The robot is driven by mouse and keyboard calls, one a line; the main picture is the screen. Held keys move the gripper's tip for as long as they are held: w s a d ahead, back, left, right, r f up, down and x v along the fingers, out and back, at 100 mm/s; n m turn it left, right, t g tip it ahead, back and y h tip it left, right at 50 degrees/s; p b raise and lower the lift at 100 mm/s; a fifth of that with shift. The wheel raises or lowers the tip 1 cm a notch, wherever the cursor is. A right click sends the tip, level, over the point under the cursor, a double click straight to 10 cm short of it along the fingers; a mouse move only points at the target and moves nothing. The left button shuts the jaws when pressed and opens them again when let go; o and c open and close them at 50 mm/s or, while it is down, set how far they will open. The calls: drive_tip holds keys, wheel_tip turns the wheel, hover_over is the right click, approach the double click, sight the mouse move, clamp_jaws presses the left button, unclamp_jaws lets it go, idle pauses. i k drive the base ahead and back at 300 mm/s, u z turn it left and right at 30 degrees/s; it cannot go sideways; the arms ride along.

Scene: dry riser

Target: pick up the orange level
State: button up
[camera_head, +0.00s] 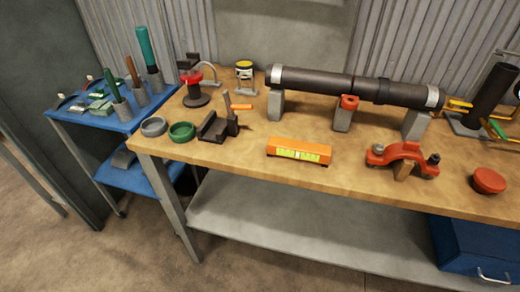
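The orange level (299,150) lies on the wooden workbench (240,163), near its front edge and about mid-picture. It is a short orange bar with a yellow-green strip along its front face. Nothing covers it and nothing touches it. My gripper does not show in this view.
Behind the level, a dark pipe (318,81) rests on grey blocks. A red clamp (403,157) and a red cap (489,181) stand to its right. A dark vise-like tool (214,127) and green ring (182,131) are left. A blue cart (118,124) stands beside the bench.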

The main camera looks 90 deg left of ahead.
sight(317, 154)
drive_tip(key=u, duration=3.85)
drive_tip(key=k, duration=1.2)
drive_tip(key=u, duration=1.05)
drive_tip(key=i, duration=0.45)
drive_tip(key=z, duration=0.7)
drive_tip(key=i, duration=0.9)
drive_tip(key=z, duration=1.45)
drive_tip(key=i, duration=0.95)
drive_tip(key=z, duration=0.2)
